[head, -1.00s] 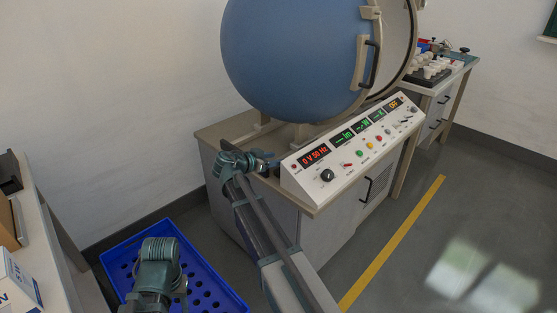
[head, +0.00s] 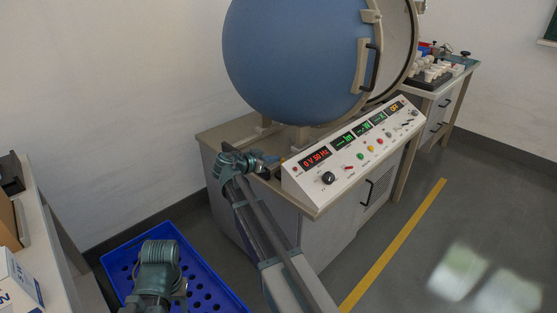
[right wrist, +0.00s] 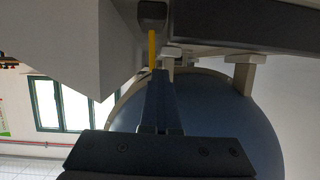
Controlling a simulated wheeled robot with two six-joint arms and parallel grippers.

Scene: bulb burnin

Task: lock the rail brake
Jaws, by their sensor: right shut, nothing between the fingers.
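Just past the fingertips, a thin yellow rod (right wrist: 152,48) meets a dark block (right wrist: 152,13). This may be the rail brake's lever, but I cannot tell its setting or whether the fingers touch it. In the head view I cannot make out the brake behind my gripper. A teal joint of my left arm shows at bottom left; its gripper is not visible.
The big blue sphere (head: 290,60) stands on the bench (head: 222,132), with the console (head: 350,150) along its front edge. A blue perforated crate (head: 215,285) is on the floor at lower left. A side table with white items stands at back right. The floor at right is clear.

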